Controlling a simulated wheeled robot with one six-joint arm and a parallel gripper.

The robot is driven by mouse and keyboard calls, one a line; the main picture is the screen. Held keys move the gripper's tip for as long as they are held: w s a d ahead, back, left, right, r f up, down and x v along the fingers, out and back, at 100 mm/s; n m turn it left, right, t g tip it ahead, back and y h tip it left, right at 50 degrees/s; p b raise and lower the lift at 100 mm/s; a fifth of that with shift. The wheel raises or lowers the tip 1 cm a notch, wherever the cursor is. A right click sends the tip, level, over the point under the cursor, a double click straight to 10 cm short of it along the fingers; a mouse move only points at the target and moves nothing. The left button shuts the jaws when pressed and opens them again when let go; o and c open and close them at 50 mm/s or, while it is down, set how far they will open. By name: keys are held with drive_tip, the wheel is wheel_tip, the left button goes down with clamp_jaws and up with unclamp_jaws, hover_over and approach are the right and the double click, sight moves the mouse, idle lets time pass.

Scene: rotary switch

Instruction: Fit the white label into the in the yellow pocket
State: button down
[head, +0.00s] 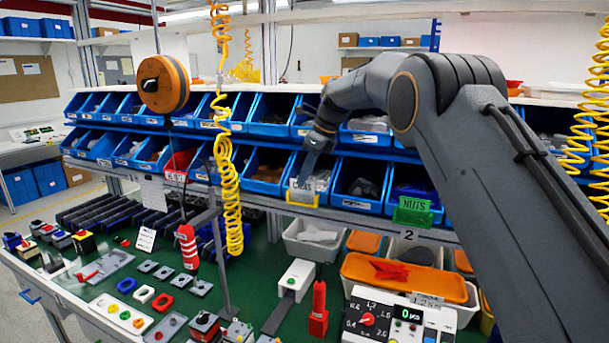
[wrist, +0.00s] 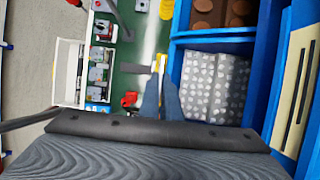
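The yellow pocket (head: 302,198) is on the front lip of a blue bin in the lower row in the head view. It shows nearly edge-on in the wrist view (wrist: 155,68), just beyond my fingertips. My gripper (head: 305,179) points down at the pocket from above. In the wrist view its two fingers (wrist: 160,82) are close together. A thin pale edge between the tips looks like the white label (wrist: 162,60), right at the pocket. The fingers hide most of it, and I cannot tell how far it is inside.
The bin beside the pocket holds a grey-white patterned bag (wrist: 215,85). A green NUTS tag (head: 413,211) is on a bin to the right. A yellow coiled hose (head: 228,190) hangs to the left. Switch parts and an orange-lidded box (head: 405,281) stand on the green bench below.

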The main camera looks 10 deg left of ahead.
drive_tip(key=shift+f, duration=0.1)
drive_tip(key=c, duration=2)
unclamp_jaws()
